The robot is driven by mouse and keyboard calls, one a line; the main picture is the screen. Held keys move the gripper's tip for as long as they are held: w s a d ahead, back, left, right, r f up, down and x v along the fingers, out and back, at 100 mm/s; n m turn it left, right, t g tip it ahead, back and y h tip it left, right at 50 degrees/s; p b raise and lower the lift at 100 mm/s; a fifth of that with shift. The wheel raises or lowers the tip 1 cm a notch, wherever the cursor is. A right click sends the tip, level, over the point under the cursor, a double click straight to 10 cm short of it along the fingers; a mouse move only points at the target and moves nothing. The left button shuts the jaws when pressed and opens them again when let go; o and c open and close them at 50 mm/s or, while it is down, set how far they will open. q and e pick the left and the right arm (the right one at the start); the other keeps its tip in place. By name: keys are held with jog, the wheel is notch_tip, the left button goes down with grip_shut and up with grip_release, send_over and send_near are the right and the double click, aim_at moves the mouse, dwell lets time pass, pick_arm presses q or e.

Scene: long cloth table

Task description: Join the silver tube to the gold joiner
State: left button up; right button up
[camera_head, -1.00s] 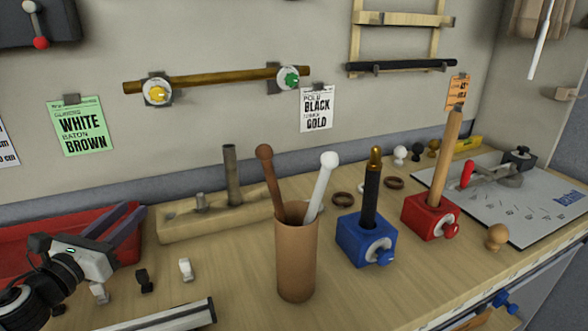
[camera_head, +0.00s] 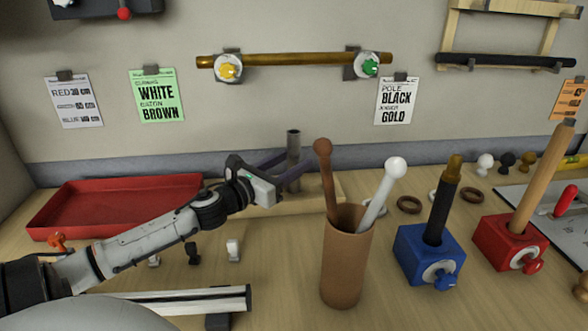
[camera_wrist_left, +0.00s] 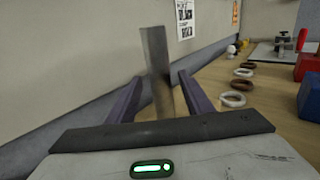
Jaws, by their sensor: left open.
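The silver tube (camera_head: 293,150) stands upright in a wooden block (camera_head: 325,192) near the back wall. It looks dull dark grey. My left gripper (camera_head: 284,166) is open at the tube, its purple fingers pointing toward the wall side. In the left wrist view the tube (camera_wrist_left: 155,68) shows between the two spread fingers (camera_wrist_left: 160,92), with gaps on both sides; its lower part is hidden by the gripper body. The gold joiner (camera_head: 454,168) sits on top of a black pole (camera_head: 441,210) held tilted in a blue clamp block (camera_head: 425,250). My right gripper is not seen.
A brown cup (camera_head: 346,262) with a brown and a white baton stands in front, between tube and blue block. A red block (camera_head: 507,240) holds a wooden rod at right. Brown rings (camera_head: 409,205) lie behind. A red tray (camera_head: 105,206) is at left.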

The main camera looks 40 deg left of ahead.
pick_arm(q)
jog(key=shift+w+f, duration=0.15)
jog(key=shift+w, duration=2.2)
grip_shut()
